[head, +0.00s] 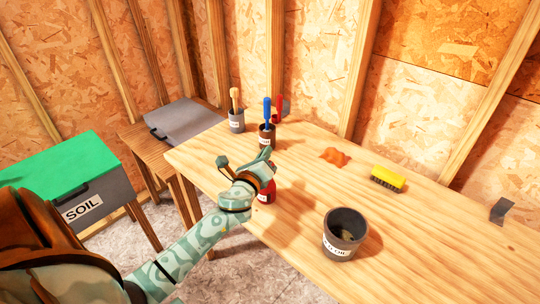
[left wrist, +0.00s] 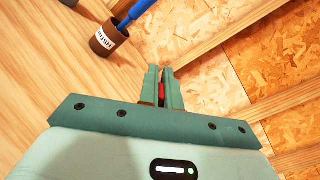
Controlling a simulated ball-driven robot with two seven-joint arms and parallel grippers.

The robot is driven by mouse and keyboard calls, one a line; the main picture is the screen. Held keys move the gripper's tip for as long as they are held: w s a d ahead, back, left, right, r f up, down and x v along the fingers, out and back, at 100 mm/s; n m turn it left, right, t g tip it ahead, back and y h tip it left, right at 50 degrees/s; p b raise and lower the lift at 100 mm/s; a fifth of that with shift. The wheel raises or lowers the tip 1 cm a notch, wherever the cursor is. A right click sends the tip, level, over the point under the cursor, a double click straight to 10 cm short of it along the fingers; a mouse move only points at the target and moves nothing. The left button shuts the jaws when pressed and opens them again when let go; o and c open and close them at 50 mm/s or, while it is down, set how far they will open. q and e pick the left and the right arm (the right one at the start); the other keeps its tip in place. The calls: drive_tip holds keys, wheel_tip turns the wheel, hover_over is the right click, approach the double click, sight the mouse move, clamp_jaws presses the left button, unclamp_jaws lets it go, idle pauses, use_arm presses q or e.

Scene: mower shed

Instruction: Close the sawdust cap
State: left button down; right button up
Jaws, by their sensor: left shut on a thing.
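My left gripper (head: 266,157) is over the left part of the workbench, fingers pointing away from me. In the left wrist view its two fingers (left wrist: 162,88) are close together with a small red piece (left wrist: 162,91) between them; I cannot tell what it belongs to. In the head view a red container (head: 267,192) with a white label stands just below the gripper, partly hidden by it. No label reading sawdust is legible, so I cannot tell which thing carries the sawdust cap. My right gripper is not in view.
A brown brush cup (head: 267,138) with a blue handle stands beyond the gripper, beside a grey cup (head: 236,122). A dark pot (head: 344,232), orange cloth (head: 335,157) and yellow brush (head: 388,179) are to the right. A green-lidded soil box (head: 66,170) and grey lid (head: 186,121) are left.

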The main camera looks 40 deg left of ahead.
use_arm(q)
drive_tip(key=shift+s+a+f+n+b, duration=0.15)
drive_tip(key=shift+a+f+n+b, duration=0.4)
drive_tip(key=shift+n, duration=1.1)
drive_tip(key=shift+s+a+f+n+b, duration=0.1)
drive_tip(key=shift+a+f+n, duration=0.15)
drive_tip(key=shift+f+n, duration=1.05)
drive_tip(key=shift+s+a+f+n+b, duration=0.15)
drive_tip(key=shift+a+f+n+b, duration=0.2)
drive_tip(key=shift+n, duration=1.6)
drive_tip(key=c, duration=1.6)
unclamp_jaws()
drive_tip(key=shift+s+f, duration=0.1)
